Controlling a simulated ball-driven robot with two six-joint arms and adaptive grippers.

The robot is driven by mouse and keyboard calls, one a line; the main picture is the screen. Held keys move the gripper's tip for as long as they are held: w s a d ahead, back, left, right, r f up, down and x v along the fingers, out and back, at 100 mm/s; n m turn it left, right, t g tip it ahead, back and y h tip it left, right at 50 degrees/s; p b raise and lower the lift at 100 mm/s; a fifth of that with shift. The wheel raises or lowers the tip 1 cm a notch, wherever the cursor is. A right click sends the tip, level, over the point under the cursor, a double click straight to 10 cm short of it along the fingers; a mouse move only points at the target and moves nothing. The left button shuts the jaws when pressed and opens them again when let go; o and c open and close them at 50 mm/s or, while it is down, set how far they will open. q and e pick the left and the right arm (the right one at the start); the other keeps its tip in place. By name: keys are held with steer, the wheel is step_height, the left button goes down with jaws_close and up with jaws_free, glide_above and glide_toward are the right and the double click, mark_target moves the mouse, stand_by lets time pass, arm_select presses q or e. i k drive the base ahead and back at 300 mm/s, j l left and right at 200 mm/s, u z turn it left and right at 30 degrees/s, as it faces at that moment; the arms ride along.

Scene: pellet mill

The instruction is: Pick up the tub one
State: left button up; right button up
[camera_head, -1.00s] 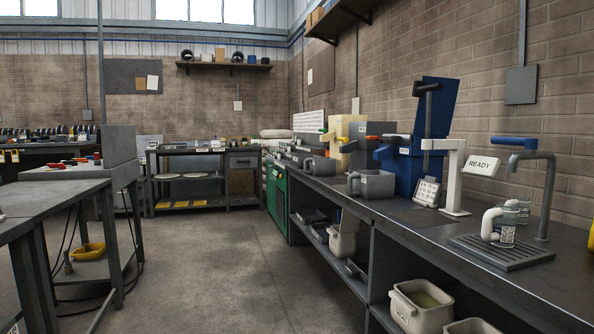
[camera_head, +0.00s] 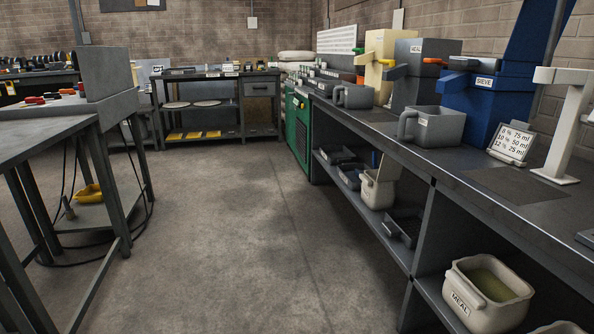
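Several tubs stand in the head view, and I cannot tell which one is tub one. A cream tub labelled MEAL (camera_head: 488,292) holds a greenish-tan fill on the lower shelf at the right front. Another cream tub (camera_head: 377,189) sits farther back on the same shelf. A third pale rim (camera_head: 560,328) is cut off at the bottom edge. A grey handled container (camera_head: 436,126) stands on the counter before the blue SIEVE machine (camera_head: 486,108). A smaller grey one (camera_head: 353,96) is farther back. Neither of my grippers is in view.
The long dark counter (camera_head: 395,128) with its lower shelf runs along the right. A metal table (camera_head: 40,133) stands at the left, with a yellow scoop-like item (camera_head: 88,193) below it. The concrete floor (camera_head: 230,240) between them is clear.

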mark_target(351, 97)
steer(key=i, duration=2.55)
